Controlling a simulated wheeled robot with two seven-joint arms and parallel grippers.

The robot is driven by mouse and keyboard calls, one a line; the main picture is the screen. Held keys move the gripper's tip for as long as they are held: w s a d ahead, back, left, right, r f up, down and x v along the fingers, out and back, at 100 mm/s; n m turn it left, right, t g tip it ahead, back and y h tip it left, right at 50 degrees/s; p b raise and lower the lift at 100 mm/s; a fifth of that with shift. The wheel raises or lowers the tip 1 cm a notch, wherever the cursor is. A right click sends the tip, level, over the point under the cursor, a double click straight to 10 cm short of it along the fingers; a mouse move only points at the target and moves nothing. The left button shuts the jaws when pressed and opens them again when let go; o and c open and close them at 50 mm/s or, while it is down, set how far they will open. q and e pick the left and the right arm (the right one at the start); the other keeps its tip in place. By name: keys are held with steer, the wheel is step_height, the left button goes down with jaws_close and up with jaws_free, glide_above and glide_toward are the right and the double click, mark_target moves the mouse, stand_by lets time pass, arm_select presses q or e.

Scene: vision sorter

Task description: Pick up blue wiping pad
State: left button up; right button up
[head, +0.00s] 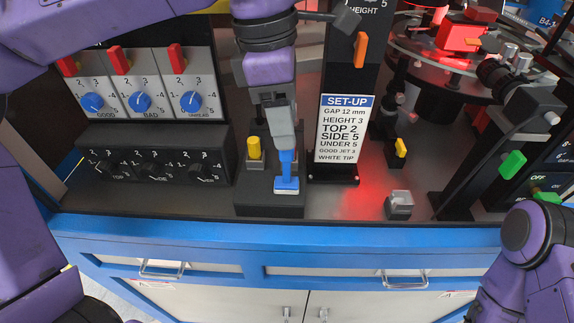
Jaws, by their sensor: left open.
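The blue wiping pad (286,185) has an upright blue handle and a flat blue foot with a pale lower edge. It stands on a black stand (257,207) near the front of the machine top. My left gripper (286,146) points down from above, with its fingertips at the top of the pad's handle. It is open. I cannot tell whether the fingers touch the handle, as they hide its top. My right arm shows at the lower right, but its gripper is out of view.
A yellow-topped peg (254,148) stands close left of my left gripper. A black post with a set-up card (344,128) rises close to the right. Control boxes with blue knobs (140,102) are at the left. A small metal block (399,203) sits near the front edge.

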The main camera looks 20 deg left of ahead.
mark_target(288, 159)
arm_select(q)
steer(key=f, duration=0.5)
steer(key=shift+w+d, duration=0.1)
steer(key=shift+d, duration=0.2)
steer(key=shift+r, duration=0.1)
jaws_close()
step_height(288, 159, up, 3)
steer(key=shift+r, duration=0.15)
steer(key=s+d+r+b, duration=0.1)
steer(key=s+d+r, duration=0.5)
steer(key=s+r, duration=0.3)
steer(key=s, duration=0.3)
steer(key=shift+s+d+r+b, duration=0.15)
steer(key=shift+s+r+b, duration=0.15)
steer(key=shift+r, duration=0.05)
